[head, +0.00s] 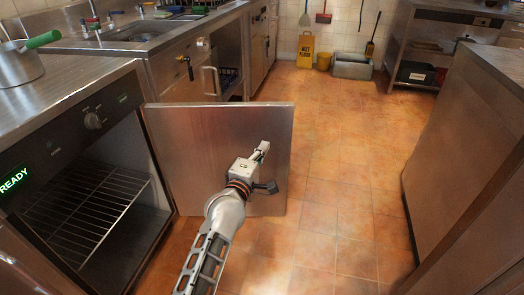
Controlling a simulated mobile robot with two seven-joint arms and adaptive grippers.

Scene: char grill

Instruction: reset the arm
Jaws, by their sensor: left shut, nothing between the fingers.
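My left gripper (262,150) is shut and empty. It is in front of the open metal door (195,135) of the grill oven, near the door's right side. I cannot tell whether it touches the door. The left arm reaches up from the bottom middle of the view. The oven (85,215) stands open at the left, with an empty wire rack inside and a green READY display. My right gripper is not in view.
A pot (18,66) with a green handle stands on the counter at the left. A steel counter (465,160) runs along the right. The tiled floor (340,150) between is clear. A yellow wet-floor sign (305,50) and a grey bin (351,66) stand at the back.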

